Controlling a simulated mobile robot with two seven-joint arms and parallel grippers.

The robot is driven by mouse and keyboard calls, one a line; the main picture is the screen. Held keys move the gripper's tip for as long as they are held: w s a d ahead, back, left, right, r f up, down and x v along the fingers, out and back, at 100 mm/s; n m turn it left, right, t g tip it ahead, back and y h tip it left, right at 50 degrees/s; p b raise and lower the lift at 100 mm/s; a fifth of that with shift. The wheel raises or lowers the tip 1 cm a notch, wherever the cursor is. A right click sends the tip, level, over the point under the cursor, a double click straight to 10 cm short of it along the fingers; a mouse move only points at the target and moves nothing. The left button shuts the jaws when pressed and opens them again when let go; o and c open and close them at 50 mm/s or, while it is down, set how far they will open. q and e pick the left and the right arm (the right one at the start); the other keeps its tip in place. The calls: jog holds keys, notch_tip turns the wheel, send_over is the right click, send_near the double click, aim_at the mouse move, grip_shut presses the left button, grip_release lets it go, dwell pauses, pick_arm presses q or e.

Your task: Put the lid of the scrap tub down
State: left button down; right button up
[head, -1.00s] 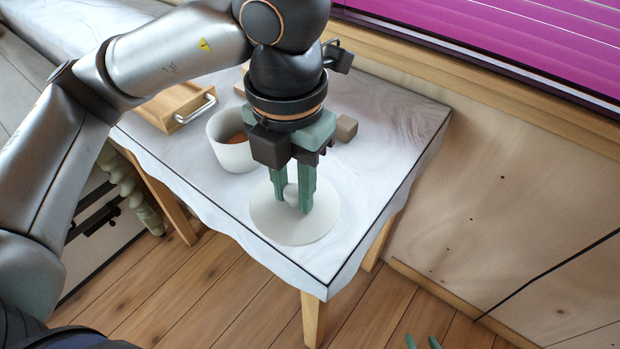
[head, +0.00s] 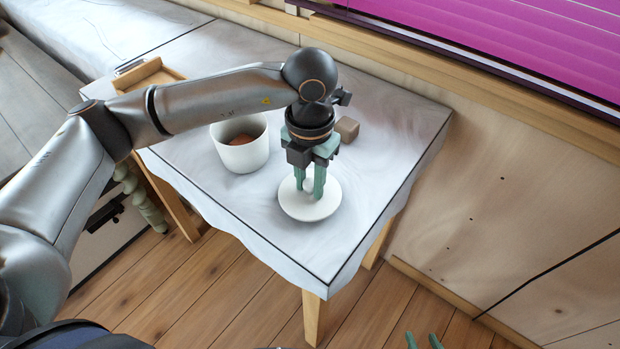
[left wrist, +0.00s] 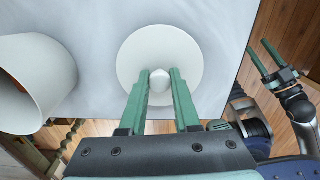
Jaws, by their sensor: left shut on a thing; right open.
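The lid (head: 310,211) is a round white disc with a knob, over the table right of the scrap tub. My left gripper (head: 309,190) is shut on its knob from above; the left wrist view shows the lid (left wrist: 190,50) and the fingers (left wrist: 160,76) on either side of the knob. The lid looks level and low, but I cannot tell whether it touches the table. The white scrap tub (head: 240,155) stands uncovered with brown scraps inside; its wall shows in the left wrist view (left wrist: 60,75). My right gripper (head: 422,340) is open and empty, low beyond the table's front corner.
The table (head: 265,215) has a pale marbled cover. A small brown block (head: 347,128) lies behind my left gripper. A wooden tray (head: 150,74) is at the back left, partly behind my arm. The table is bare at the right and toward the front corner.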

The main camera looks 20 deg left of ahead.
aim_at(310, 183)
pick_arm(q)
jog(key=shift+f, duration=0.1)
jog(key=shift+f+b, duration=0.25)
jog(key=shift+b, duration=0.15)
jog(key=c, duration=0.6)
grip_release()
jog(key=shift+r, duration=0.1)
jog(key=shift+r+p, duration=0.55)
jog(key=shift+p, duration=0.05)
notch_tip(310, 183, up, 12)
jog(key=shift+f+b, duration=0.25)
jog(key=shift+b, duration=0.15)
